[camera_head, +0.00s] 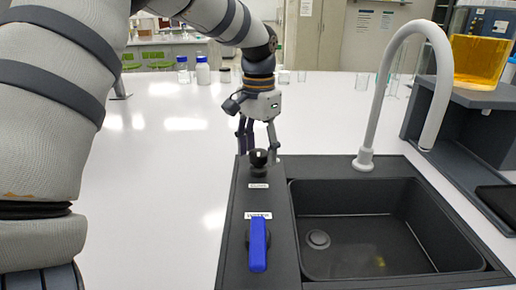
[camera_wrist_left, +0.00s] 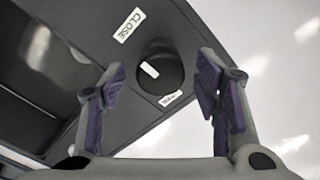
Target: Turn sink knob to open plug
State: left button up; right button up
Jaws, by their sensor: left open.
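The sink knob (camera_head: 258,158) is a round black knob near the back left corner of the dark sink (camera_head: 270,230). In the left wrist view the knob (camera_wrist_left: 160,72) shows a white mark on its top, with a "CLOSE" label (camera_wrist_left: 130,25) beside it and a second, unreadable label on its other side. My left gripper (camera_head: 258,148) is open above the knob, its purple-padded fingers apart. In the wrist view the knob lies between and beyond the fingertips (camera_wrist_left: 160,85); I see no contact. The round plug (camera_head: 318,239) lies in the basin floor. My right gripper is not in view.
A blue lever (camera_head: 258,244) stands on the sink rim in front of the knob. A tall white faucet (camera_head: 366,150) rises behind the basin. A dark stand with an orange-filled tank (camera_head: 480,62) is at right. White bottles (camera_head: 203,72) and glassware stand behind. The white counter at left is clear.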

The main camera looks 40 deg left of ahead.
pick_arm(q)
jog(key=c, duration=1.2)
jog(key=shift+o, duration=0.2)
